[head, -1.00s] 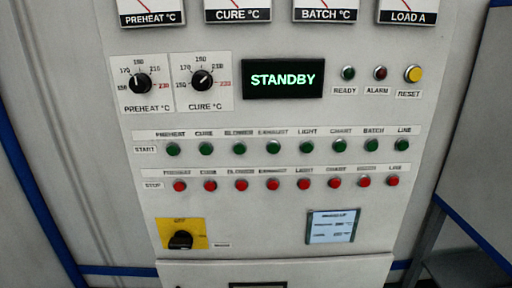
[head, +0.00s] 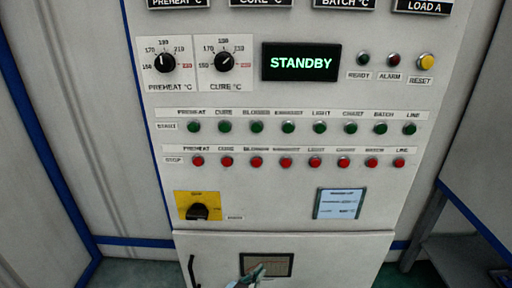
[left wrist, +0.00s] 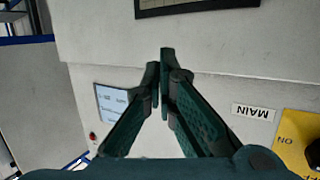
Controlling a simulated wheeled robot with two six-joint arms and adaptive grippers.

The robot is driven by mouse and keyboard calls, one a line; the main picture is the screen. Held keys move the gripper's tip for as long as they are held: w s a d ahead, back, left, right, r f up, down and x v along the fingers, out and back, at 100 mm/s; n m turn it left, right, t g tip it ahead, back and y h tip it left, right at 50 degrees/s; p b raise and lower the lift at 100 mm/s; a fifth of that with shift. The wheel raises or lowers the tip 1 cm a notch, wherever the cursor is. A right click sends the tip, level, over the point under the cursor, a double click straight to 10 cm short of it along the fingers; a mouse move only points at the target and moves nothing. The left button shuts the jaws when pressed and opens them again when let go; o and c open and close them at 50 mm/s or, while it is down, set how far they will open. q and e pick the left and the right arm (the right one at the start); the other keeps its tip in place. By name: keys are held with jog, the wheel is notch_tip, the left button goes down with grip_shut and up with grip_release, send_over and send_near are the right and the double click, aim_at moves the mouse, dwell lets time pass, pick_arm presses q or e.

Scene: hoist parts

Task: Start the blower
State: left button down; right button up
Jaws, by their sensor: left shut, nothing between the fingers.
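The blower start button (head: 257,127) is the third green button from the left in the START row, under its BLOWER label. The red blower stop button (head: 257,162) sits below it in the STOP row. The display (head: 300,63) reads STANDBY. My left gripper (head: 260,270) is at the bottom edge of the head view, in front of the lower cabinet and well below the buttons. In the left wrist view its fingers (left wrist: 160,76) are shut and empty, in front of the panel, which appears upside down. My right gripper is not in view.
A yellow-plated rotary switch (head: 196,207) and a small screen (head: 339,204) sit below the button rows. Two dials (head: 164,62) are at upper left. A door handle (head: 192,270) stands out at lower left. The space before the buttons is clear.

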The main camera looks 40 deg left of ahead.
aim_at(256, 127)
pick_arm(q)
jog(key=w+a+r+n+t+y+p, duration=0.1)
jog(key=w+r+t, duration=0.15)
jog(key=r, duration=0.95)
jog(key=w+r+n+t+y, duration=0.15)
jog(key=r+t, duration=0.25)
jog(key=r, duration=0.8)
jog(key=s+r+n+t+y, duration=0.1)
jog(key=s+r+n+y, duration=0.1)
jog(key=r, duration=0.7)
jog(key=s+a+r+n+t+y, duration=0.1)
jog(key=s+r+n+t+y, duration=0.1)
jog(key=r, duration=0.7)
jog(key=shift+r+p, duration=0.25)
jog(key=shift+p, duration=0.2)
jog(key=shift+t+y, duration=0.25)
jog(key=shift+w+a+b, duration=0.6)
jog(key=shift+w+a, duration=0.3)
jog(key=shift+w, duration=0.25)
jog(key=shift+w+a+b, duration=0.65)
jog(key=shift+w+a, duration=0.2)
jog(key=shift+w, duration=0.3)
jog(key=shift+w+a+b, duration=0.6)
jog(key=shift+w+a, duration=0.3)
jog(key=shift+w, duration=0.25)
